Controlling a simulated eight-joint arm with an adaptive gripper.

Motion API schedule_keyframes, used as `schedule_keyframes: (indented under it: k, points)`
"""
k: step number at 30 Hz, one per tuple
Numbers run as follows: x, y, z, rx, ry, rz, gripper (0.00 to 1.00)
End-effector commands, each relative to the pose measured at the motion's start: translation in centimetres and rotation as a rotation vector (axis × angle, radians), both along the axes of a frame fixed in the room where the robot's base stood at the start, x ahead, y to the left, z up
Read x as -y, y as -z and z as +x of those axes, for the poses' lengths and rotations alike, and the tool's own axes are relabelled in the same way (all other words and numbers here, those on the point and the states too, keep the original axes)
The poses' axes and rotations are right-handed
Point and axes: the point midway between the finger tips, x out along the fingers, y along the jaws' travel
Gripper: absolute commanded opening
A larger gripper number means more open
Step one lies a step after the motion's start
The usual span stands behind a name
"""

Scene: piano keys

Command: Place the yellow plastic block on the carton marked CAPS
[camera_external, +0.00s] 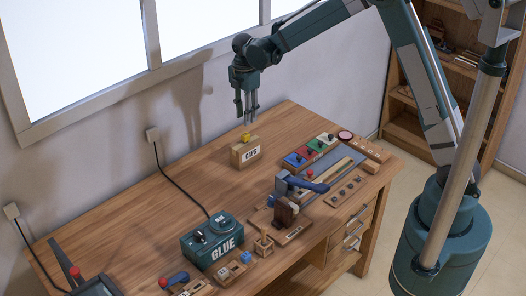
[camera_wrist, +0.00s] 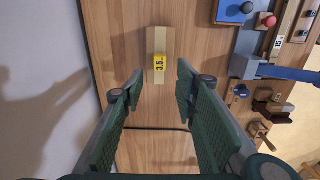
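The small yellow plastic block (camera_external: 246,136) sits on top of the carton marked CAPS (camera_external: 246,154). In the wrist view the yellow block (camera_wrist: 160,62) carries dark print and lies across the top of the narrow tan carton (camera_wrist: 160,40). My gripper (camera_external: 251,118) points down above the block and carton, apart from them. In the wrist view my gripper (camera_wrist: 160,76) has its two green fingers spread wide, with nothing held between them.
A green GLUE box (camera_external: 212,240) stands at the front left of the wooden table. A blue-handled tool (camera_external: 300,184), coloured trays (camera_external: 310,152) and small wooden pieces lie to the right. Bare tabletop surrounds the carton. A wall with a window is behind.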

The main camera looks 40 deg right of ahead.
Motion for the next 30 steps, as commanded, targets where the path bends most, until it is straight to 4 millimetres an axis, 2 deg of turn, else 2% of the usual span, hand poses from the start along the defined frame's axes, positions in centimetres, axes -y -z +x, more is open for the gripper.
schedule_keyframes:
  k: [3,9,30]
  points:
    - [0.0,-1.5,0.0,0.0,0.0,0.0,0.3]
    - [0.0,-2.8,0.0,0.0,0.0,0.0,0.3]
    - [0.0,-3.0,0.0,0.0,0.001,0.0,0.3]
